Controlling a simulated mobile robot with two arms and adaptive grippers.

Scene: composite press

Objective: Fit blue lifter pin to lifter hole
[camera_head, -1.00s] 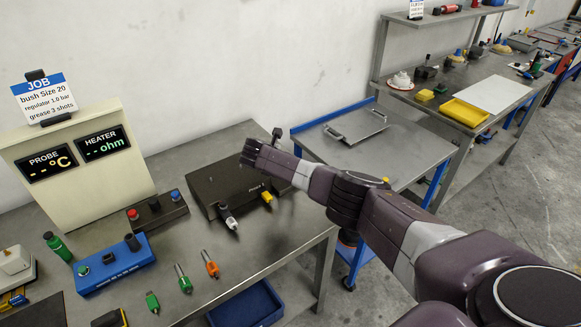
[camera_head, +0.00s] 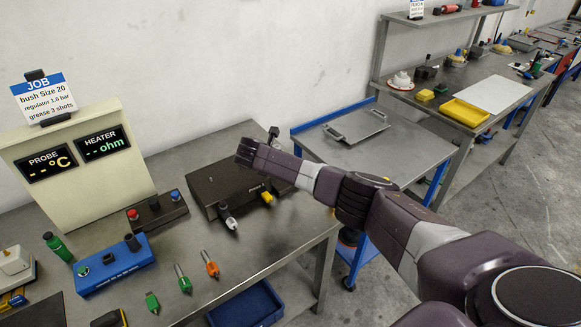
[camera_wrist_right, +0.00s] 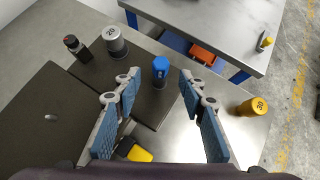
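A blue upright cylinder (camera_wrist_right: 160,70) shows in the right wrist view, at the edge of a dark plate. I cannot tell whether it is the lifter pin. My right gripper (camera_wrist_right: 161,85) is open and empty; its two blue-padded fingers are spread, with the cylinder between and beyond them in the picture. In the head view my right arm (camera_head: 330,190) reaches over the bench and its fingers are not clearly seen. A small light spot (camera_wrist_right: 50,117) lies on the dark plate at left; I cannot tell whether it is the lifter hole. My left gripper is not in view.
A grey cylinder marked 20 (camera_wrist_right: 115,40), a black bottle-like item (camera_wrist_right: 75,46) and a yellow cylinder marked 30 (camera_wrist_right: 250,106) stand around. The black box (camera_head: 212,190), a blue block (camera_head: 115,268) and green and orange probes (camera_head: 183,278) are on the bench. A blue-framed cart (camera_head: 380,150) stands beyond.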

